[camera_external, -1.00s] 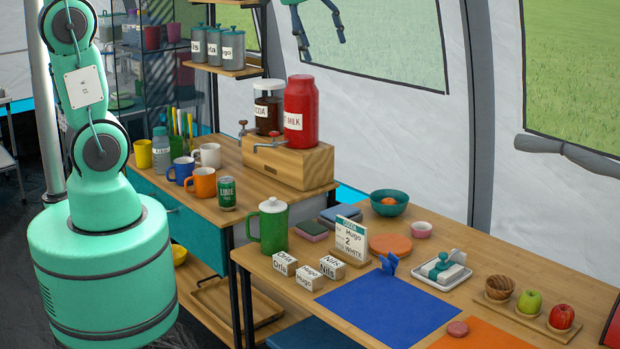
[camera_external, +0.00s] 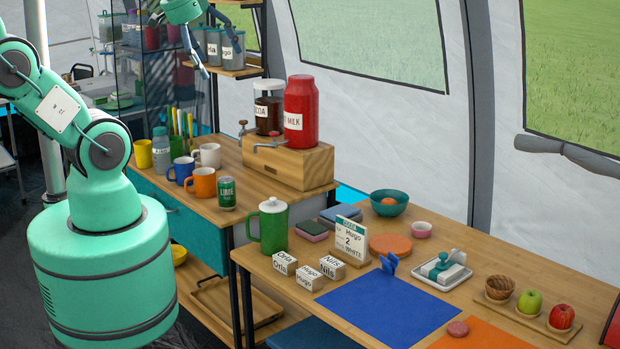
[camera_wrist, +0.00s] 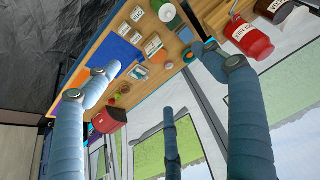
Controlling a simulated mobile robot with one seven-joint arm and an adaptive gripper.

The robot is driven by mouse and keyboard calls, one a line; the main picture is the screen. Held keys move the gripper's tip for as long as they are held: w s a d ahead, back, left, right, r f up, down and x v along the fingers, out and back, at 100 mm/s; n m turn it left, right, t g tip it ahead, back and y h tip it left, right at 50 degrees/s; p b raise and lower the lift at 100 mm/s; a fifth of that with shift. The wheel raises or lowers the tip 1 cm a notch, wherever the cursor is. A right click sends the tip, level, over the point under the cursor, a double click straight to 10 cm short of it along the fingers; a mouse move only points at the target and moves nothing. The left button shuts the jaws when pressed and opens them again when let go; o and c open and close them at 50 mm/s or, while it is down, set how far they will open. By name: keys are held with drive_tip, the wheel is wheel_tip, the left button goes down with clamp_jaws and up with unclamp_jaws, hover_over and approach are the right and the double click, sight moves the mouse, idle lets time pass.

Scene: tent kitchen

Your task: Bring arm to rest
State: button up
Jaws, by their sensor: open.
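My gripper (camera_external: 204,50) shows at the top of the external view, in front of the shelf of grey canisters and above the back counter. Its fingers are spread and hold nothing. In the wrist view the fingers of my gripper (camera_wrist: 160,75) stand wide apart with the tables far beyond them. My arm's lower links and base are at the left of the external view, and the upper part of the arm runs out of the picture.
The grey canisters (camera_external: 213,45) on the shelf appear close to my gripper in the picture; the true gap is unclear. Below are the red milk jar (camera_external: 300,103), wooden dispenser (camera_external: 290,165) and several mugs (camera_external: 203,183). The front table holds a blue mat (camera_external: 385,310) and a green jug (camera_external: 272,228).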

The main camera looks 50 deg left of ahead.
drive_tip(key=shift+s+a+f, duration=0.2)
drive_tip(key=shift+s+f, duration=0.15)
drive_tip(key=shift+s, duration=0.35)
drive_tip(key=shift+f, duration=0.1)
wheel_tip(320, 180, down, 3)
drive_tip(key=b, duration=0.3)
drive_tip(key=shift+f, duration=0.1)
